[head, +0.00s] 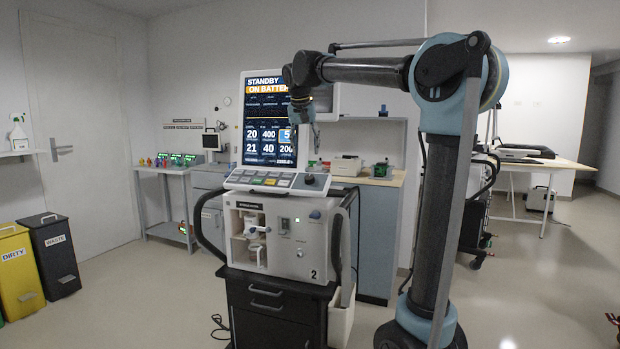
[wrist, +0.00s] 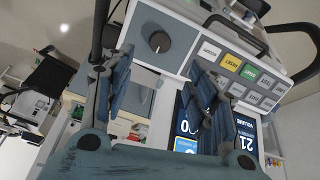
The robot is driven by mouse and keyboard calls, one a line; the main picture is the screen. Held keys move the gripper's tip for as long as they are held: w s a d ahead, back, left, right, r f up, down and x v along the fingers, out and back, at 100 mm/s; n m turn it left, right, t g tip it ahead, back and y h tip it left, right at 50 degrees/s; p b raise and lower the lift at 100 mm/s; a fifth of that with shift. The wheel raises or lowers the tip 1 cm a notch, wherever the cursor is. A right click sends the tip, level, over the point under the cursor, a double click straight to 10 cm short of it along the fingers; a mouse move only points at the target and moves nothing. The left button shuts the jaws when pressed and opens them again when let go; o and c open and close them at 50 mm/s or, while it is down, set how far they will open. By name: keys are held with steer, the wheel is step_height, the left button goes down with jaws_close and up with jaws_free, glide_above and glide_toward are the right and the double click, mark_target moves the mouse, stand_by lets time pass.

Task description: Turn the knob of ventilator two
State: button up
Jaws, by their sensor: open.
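Ventilator two (head: 290,235) stands in the middle of the head view, with a "2" on its lower front. Its screen (head: 262,115) reads "STANDBY ON BATTERY", the last word partly covered by my arm. The dark round knob (head: 309,179) is at the right end of the sloped key panel. In the head view my gripper (head: 302,108) hangs in front of the screen, above the knob.
Several labelled keys (wrist: 240,70) lie right beside the knob. A dark handle bar (wrist: 235,32) borders the panel. A counter (head: 375,182) stands behind the ventilator. Yellow and black bins (head: 50,250) stand at the left. The floor at front left is clear.

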mark_target(309, 176)
steer(key=x, duration=1.2)
steer(key=shift+f, duration=0.2)
steer(key=shift+c, duration=0.2)
steer(key=shift+d, duration=0.1)
steer(key=c, duration=1)
